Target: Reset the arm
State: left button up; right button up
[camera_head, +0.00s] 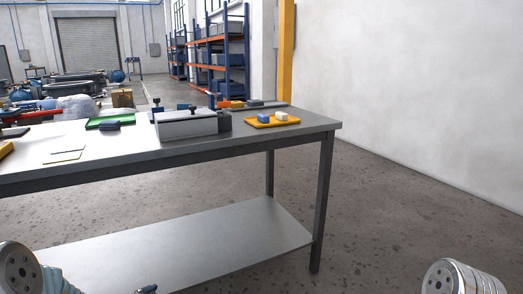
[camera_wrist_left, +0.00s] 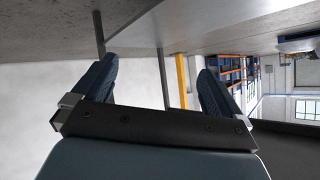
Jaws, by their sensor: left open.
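My left gripper (camera_wrist_left: 155,82) shows in the left wrist view with its two dark blue fingers spread wide and nothing between them. In the head view, a small dark blue tip (camera_head: 147,289) at the bottom edge looks like part of it, low in front of the table. Rounded metal parts of my two arms show at the bottom left and bottom right corners of the head view. My right gripper is out of view. The wrist view is strongly tilted, with a grey surface above the fingers.
A metal workbench (camera_head: 240,147) with a lower shelf (camera_head: 210,240) stands in front. On it are a grey box (camera_head: 185,127), a yellow tray (camera_head: 291,122) with small blocks and a green tray (camera_head: 98,124). The floor (camera_head: 400,215) right of the bench is clear up to a white wall (camera_head: 420,80).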

pick_arm(q)
jog(key=s+d+f+n+g, duration=0.4)
jog(key=s+d+f, duration=0.4)
jog(key=s+d, duration=0.2)
jog(key=s+d+f+n+g+h, duration=0.1)
jog(key=s+d+f+n+g, duration=0.2)
jog(key=s, duration=1)
jog(key=d+f+g, duration=0.3)
jog(key=d+f, duration=0.2)
jog(key=d, duration=0.2)
jog(key=shift+d+f+n+h+p, duration=0.2)
jog(key=shift+n+h+p, duration=0.1)
jog(key=shift+n+p, duration=0.1)
